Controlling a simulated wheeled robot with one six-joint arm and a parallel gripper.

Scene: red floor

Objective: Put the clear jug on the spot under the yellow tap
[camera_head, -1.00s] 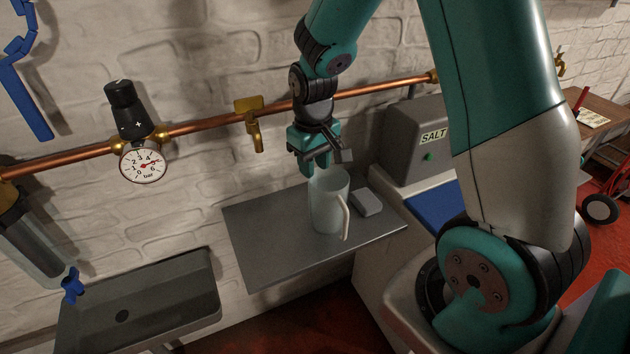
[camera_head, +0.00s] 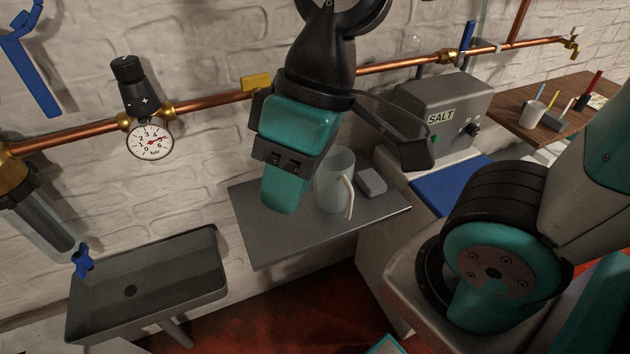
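The clear jug (camera_head: 335,178) stands upright on the grey metal shelf (camera_head: 275,235), with its handle toward the front right. The yellow tap (camera_head: 257,82) is on the copper pipe above the shelf's left part. Only its handle shows; my gripper hides the spout and part of the shelf below it. My gripper (camera_head: 348,182) is large in front of the shelf, nearer the camera than the jug.
A small grey block (camera_head: 371,182) lies right of the jug. The salt machine (camera_head: 440,118) stands at the right, with a blue lid (camera_head: 450,187). A grey sink (camera_head: 185,270) is at left, near a blue tap (camera_head: 83,260). A pressure gauge (camera_head: 150,140) hangs on the pipe.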

